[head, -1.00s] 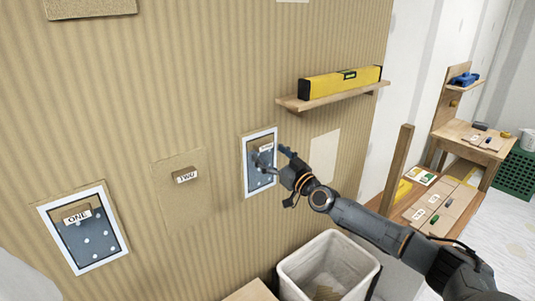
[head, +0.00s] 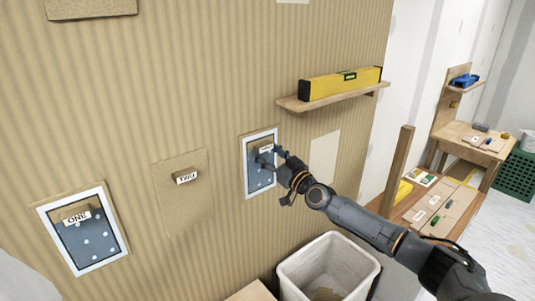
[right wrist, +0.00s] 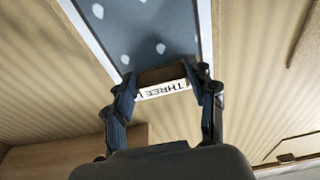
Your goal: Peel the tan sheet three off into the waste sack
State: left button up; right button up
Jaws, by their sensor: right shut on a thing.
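The sheet labelled THREE (head: 258,181) is on the tan striped wall. It looks blue-grey with white dots inside a white border, not tan. Its brown tab (right wrist: 162,75) carries the white THREE label (right wrist: 165,90), which is partly covered in the head view. My right gripper (head: 270,156) is shut on this tab, with one finger on each side of it in the right wrist view (right wrist: 165,94). The sheet looks flat on the wall. A whitish open-topped bin (head: 335,258), possibly the waste sack, stands below right with something tan at its bottom. My left gripper is not in view.
Dotted sheet ONE (head: 88,240) and tan sheet TWO (head: 190,200) are on the wall to the left. A shelf (head: 300,104) with a yellow level (head: 342,85) juts out above right. A wooden post (head: 399,165) and a low bench (head: 440,215) stand right.

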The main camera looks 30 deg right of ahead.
jog(key=shift+s, duration=0.25)
jog(key=shift+s+d+p, duration=0.2)
jog(key=shift+s+p, duration=1.05)
jog(key=shift+s, duration=1)
jog(key=s+p, duration=0.4)
jog(key=s, duration=0.3)
jog(key=shift+d, duration=0.25)
dwell(0.3)
